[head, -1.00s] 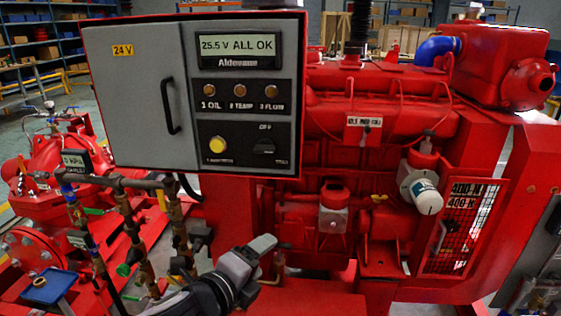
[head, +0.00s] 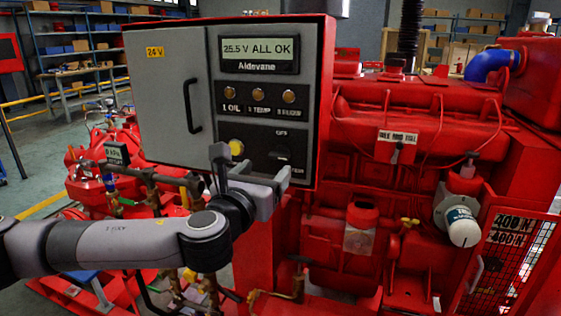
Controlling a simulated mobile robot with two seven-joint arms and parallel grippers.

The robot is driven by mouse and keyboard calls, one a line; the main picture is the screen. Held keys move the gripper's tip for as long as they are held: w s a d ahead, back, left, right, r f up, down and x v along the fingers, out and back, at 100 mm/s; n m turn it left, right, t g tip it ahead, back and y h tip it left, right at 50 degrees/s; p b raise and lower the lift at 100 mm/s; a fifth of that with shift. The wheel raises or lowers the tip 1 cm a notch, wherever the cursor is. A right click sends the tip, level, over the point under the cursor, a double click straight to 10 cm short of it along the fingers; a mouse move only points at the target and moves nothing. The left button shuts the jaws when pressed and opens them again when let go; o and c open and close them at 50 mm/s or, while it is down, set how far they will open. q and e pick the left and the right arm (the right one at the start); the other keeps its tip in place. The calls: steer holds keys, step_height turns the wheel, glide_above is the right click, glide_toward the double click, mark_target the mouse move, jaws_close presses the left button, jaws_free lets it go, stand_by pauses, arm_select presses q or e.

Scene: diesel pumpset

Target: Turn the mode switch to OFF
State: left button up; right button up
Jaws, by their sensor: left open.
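The mode switch (head: 281,155) is a small black rotary knob on the dark lower right of the control panel. A small label reading OFF is above it; I cannot tell which way the knob points. My left gripper (head: 250,168) is open and empty in front of the panel's lower edge. One finger shows near the yellow button and the other just below the switch, hiding part of the labels below it. I cannot tell whether a finger touches the panel. My right gripper is not in view.
The yellow button (head: 237,147) is left of the switch, under a display (head: 260,53) reading "25.5 V ALL OK". The grey cabinet door (head: 168,100) with a black handle is shut. The red engine (head: 410,120) stands right of the cabinet; pipework lies below left.

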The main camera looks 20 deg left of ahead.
mark_target(277, 158)
arm_select(q)
steer(key=shift+w+d, duration=0.1)
steer(key=shift+w, duration=3.15)
steer(key=c, duration=1.1)
